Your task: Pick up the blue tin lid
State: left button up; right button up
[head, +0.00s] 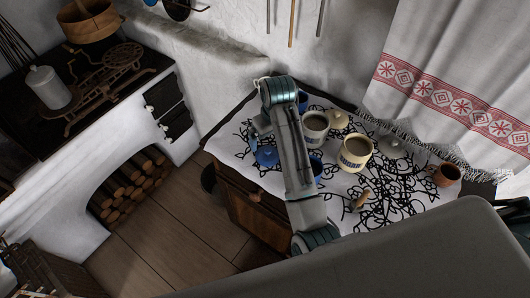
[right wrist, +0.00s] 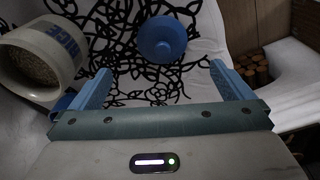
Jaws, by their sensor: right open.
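The blue tin lid (right wrist: 162,40) lies on the black-and-white patterned cloth, with a round knob on top. In the right wrist view it is just beyond and between the two blue fingers of my right gripper (right wrist: 160,76). The gripper is open with nothing between its fingers. The gripper's fingertips are hard to make out there. My left gripper does not show.
A stove (head: 85,165) stands left.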

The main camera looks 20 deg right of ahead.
aim_at(268, 150)
jog(key=shift+f+p, duration=0.3)
jog(key=shift+f, duration=0.45)
jog(key=shift+w+a+f, duration=0.1)
jog(key=shift+w+f, duration=0.1)
jog(key=shift+f, duration=0.7)
jog(key=shift+f+p, duration=0.55)
jog(key=shift+p, duration=0.2)
jog(key=f, duration=0.1)
jog(key=f+p, duration=0.1)
jog(key=f, duration=0.1)
jog(key=shift+w+a+f+p, duration=0.2)
jog(key=shift+w+p, duration=0.1)
jog(key=shift+p, duration=0.05)
jog(key=shift+f, duration=0.45)
jog(key=shift+c, duration=0.2)
jog(key=c, duration=1)
